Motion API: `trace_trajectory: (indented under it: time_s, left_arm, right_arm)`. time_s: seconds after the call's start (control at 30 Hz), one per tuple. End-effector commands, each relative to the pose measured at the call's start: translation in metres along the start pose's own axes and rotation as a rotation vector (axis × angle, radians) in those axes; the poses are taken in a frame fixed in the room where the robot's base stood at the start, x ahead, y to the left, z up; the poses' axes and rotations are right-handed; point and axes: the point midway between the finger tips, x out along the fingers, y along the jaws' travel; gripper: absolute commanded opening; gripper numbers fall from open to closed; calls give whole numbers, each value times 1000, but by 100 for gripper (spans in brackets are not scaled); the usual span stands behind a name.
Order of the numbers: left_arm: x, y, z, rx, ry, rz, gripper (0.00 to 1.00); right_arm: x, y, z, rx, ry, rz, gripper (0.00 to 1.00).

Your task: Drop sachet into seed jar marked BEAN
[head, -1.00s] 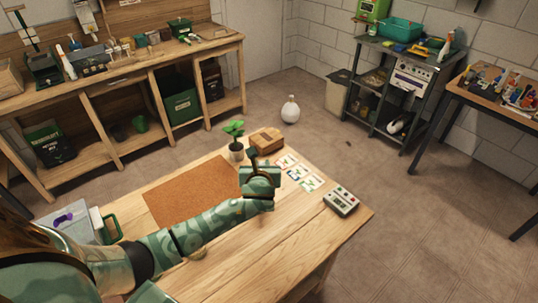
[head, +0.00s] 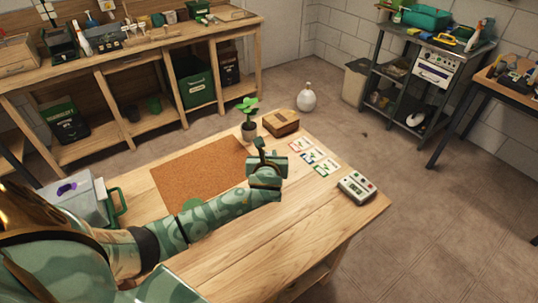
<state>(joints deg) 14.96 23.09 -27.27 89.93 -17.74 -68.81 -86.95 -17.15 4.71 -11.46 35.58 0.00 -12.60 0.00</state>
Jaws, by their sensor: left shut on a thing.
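My left gripper (head: 260,152) is over the wooden table, between the cork mat and a row of three small printed cards or packets (head: 314,157). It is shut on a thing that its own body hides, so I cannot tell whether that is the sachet. The packets lie flat to the right of the gripper, apart from it. I cannot make out a jar or the word BEAN in this view. My right gripper is not in view.
On the table (head: 265,240) are a cork mat (head: 195,172), a potted seedling (head: 249,130), a wooden box (head: 281,122) and a grey device with buttons (head: 356,187). A pale tub (head: 85,203) is at the left. The table's front right is clear.

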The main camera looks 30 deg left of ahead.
Motion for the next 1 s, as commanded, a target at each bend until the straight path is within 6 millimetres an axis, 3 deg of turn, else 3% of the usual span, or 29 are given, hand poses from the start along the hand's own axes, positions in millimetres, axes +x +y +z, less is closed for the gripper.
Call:
trace_trajectory:
  time_s: [1.0]
  left_arm:
    - [2,0,-8,-1,0,-1,0]
  right_arm:
    - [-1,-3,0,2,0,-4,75]
